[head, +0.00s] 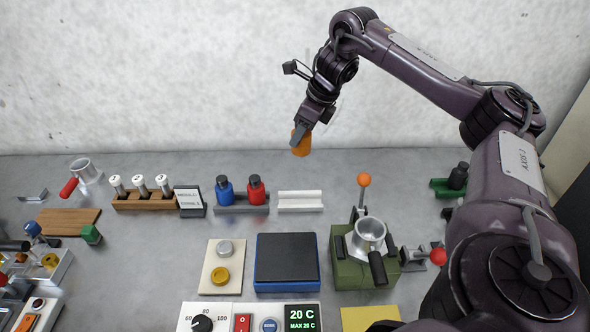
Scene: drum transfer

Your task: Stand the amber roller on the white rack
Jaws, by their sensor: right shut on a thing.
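My right gripper (299,132) is shut on the amber roller (301,146) and holds it up in front of the back wall, above the rear edge of the table. The gripper hides the roller's upper part. The white rack (300,201) lies on the table below and a little in front of the roller, with a grooved top and nothing on it. The roller is apart from the rack. My left gripper is not in view.
Next to the rack on its left, a grey holder (240,209) carries a blue bottle (225,191) and a red bottle (257,190). An orange-knobbed lever (364,181) stands upright to its right on a green machine (349,268). A blue-edged dark pad (287,259) lies in front.

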